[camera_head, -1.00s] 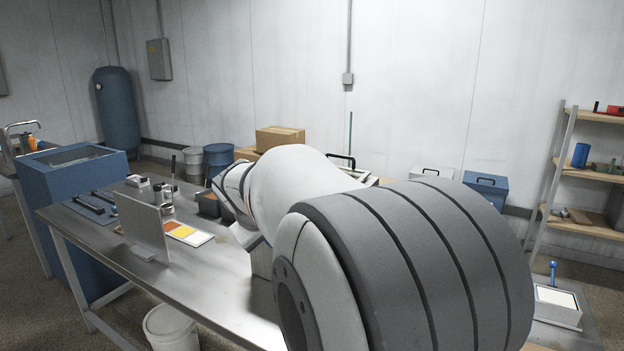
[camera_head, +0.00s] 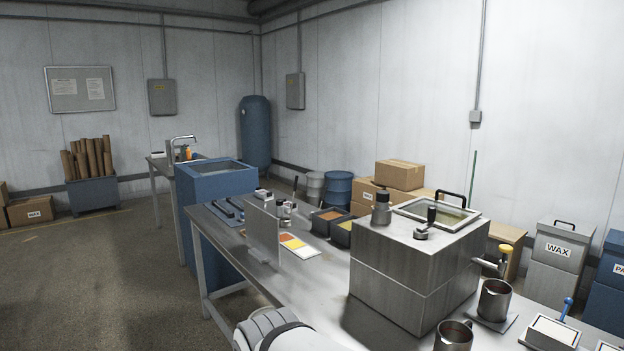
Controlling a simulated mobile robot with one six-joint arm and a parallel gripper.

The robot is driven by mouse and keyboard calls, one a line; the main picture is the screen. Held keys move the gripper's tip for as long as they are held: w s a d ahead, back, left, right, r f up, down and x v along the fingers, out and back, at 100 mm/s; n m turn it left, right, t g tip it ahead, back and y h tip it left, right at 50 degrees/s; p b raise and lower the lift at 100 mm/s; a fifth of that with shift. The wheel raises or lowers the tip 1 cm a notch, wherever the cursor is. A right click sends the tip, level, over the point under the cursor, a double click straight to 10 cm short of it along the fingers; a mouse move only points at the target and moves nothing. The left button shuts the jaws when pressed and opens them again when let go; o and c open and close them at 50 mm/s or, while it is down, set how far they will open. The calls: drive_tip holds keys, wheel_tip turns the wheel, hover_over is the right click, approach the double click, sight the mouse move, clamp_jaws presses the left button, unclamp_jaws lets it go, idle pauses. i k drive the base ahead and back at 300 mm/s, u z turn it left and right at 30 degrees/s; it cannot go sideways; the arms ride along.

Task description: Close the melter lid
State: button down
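The melter (camera_head: 413,269) is a large brushed-metal box on the steel table. A light framed panel (camera_head: 408,210) with an olive-yellow middle is on its top, and a black arched handle (camera_head: 451,193) rises at the panel's far side. I cannot tell whether this is the lid lying shut or the rim of an opening. A tap with a yellow handle (camera_head: 505,249) sticks out of the right side. Only a white part of my arm shows at the bottom; my gripper is out of view.
Two metal cups (camera_head: 494,299) stand right of the melter, under and near the tap. An upright plate (camera_head: 263,233) and colour samples (camera_head: 291,243) are to its left. A blue tank (camera_head: 217,178) stands at the table's far end. Open floor lies at left.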

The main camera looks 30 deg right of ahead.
sight(396, 209)
drive_tip(key=u, duration=1)
drive_tip(key=i, duration=1.85)
drive_tip(key=z, duration=3.7)
drive_tip(key=i, duration=1)
drive_tip(key=z, duration=0.1)
